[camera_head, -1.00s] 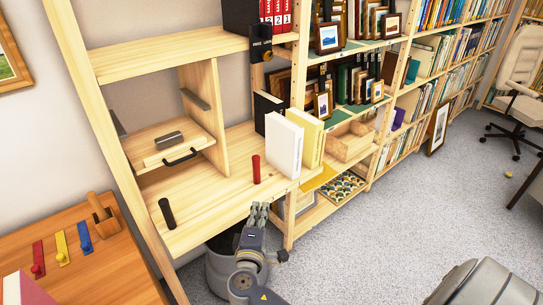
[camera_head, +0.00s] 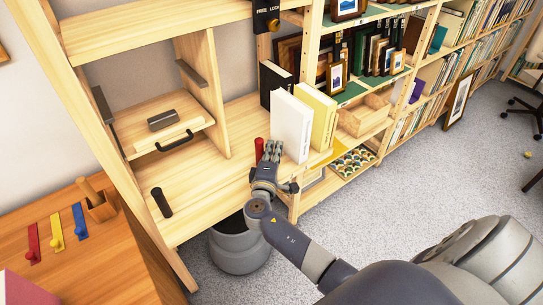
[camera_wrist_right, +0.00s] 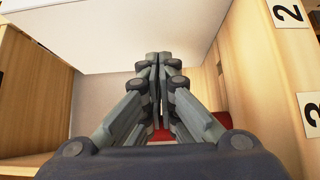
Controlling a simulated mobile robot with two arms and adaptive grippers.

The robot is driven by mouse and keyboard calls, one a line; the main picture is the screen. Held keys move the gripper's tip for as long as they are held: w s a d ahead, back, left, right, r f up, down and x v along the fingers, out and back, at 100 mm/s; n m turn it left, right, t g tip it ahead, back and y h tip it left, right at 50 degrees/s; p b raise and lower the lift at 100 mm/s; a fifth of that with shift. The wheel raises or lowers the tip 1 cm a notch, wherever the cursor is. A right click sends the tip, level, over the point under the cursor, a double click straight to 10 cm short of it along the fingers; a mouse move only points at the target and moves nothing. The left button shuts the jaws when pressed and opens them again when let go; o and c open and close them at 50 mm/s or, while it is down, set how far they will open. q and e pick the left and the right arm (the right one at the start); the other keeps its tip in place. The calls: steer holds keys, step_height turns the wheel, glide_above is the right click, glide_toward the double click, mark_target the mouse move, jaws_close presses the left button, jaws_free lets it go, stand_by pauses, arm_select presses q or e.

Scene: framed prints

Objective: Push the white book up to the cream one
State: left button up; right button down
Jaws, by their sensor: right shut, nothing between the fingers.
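The white book (camera_head: 291,128) stands upright near the front right end of the shelf board. The cream book (camera_head: 320,115) stands upright just right of it; I cannot tell how wide any gap between them is. My right gripper (camera_head: 271,149) is shut and empty, at the white book's left side near its lower part, fingers pointing into the shelf. I cannot tell whether it touches the book. In the wrist view the shut fingers (camera_wrist_right: 158,62) point toward a broad white surface (camera_wrist_right: 100,38), which looks like the white book. My left gripper is not in view.
A red cylinder (camera_head: 259,148) stands immediately left of my right gripper. A black book (camera_head: 274,82) stands behind the white one. The board between the cylinders is clear. A grey bin (camera_head: 238,250) stands below.

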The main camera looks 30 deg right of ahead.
mark_target(289, 142)
steer(key=shift+x, duration=1.15)
steer(key=shift+d+f, duration=0.1)
steer(key=shift+d, duration=0.25)
steer(key=d+b, duration=0.2)
steer(key=d, duration=0.2)
steer(key=shift+w+d, duration=0.1)
steer(key=shift+d, duration=0.45)
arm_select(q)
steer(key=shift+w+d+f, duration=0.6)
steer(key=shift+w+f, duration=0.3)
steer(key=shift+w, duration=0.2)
arm_select(e)
steer(key=shift+a, duration=0.1)
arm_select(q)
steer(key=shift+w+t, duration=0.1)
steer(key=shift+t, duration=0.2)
